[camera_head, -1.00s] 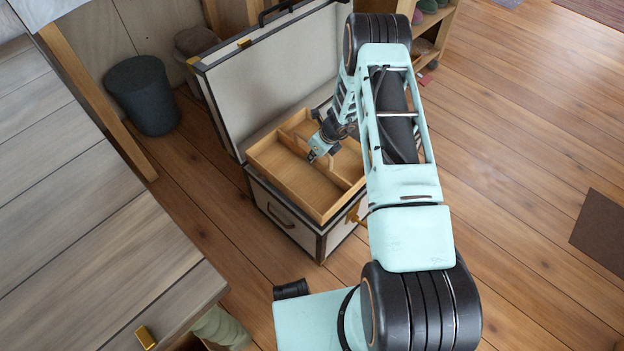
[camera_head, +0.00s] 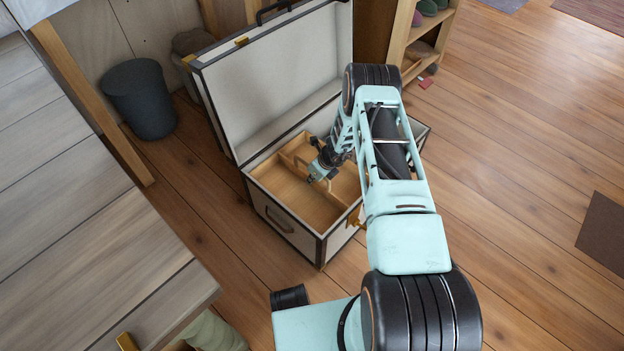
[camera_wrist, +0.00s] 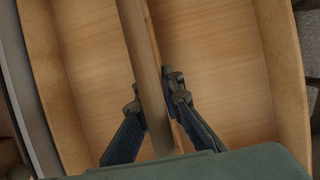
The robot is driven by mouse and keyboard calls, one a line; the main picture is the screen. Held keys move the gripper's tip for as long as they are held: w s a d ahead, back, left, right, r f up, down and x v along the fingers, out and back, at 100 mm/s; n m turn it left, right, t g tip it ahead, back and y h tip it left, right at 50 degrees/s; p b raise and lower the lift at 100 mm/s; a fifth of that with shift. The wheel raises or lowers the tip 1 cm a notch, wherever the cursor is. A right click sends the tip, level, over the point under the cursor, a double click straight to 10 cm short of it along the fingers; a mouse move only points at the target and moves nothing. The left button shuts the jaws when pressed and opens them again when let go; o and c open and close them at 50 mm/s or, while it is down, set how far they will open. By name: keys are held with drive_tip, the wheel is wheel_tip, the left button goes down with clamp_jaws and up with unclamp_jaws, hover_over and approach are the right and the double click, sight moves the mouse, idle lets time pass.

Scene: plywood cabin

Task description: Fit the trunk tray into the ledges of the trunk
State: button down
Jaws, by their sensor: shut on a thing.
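The open trunk (camera_head: 285,229) is pale with dark edging and stands on the floor, its lid (camera_head: 275,82) raised at the back. The wooden trunk tray (camera_head: 288,196) is down inside it, its rim about level with or just below the trunk's rim. The ledges are hidden, so I cannot tell whether the tray rests on them. My gripper (camera_head: 318,180) is shut on the tray's middle bar. In the wrist view its fingertips (camera_wrist: 157,97) pinch the bar (camera_wrist: 146,62), with the tray floor (camera_wrist: 92,70) on both sides. My arm hides the tray's right part.
A grey wooden worktop (camera_head: 85,215) fills the left side. A dark bin (camera_head: 140,98) stands behind it. A shelf with shoes (camera_head: 425,30) is behind the trunk to the right. Open plank floor (camera_head: 510,140) lies to the right, with a dark mat (camera_head: 602,235).

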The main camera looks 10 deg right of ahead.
drive_tip(key=shift+w, duration=0.1)
drive_tip(key=c, duration=2.5)
unclamp_jaws()
drive_tip(key=o, duration=0.4)
drive_tip(key=p+v, duration=0.3)
drive_tip(key=v, duration=0.9)
drive_tip(key=shift+r, duration=0.1)
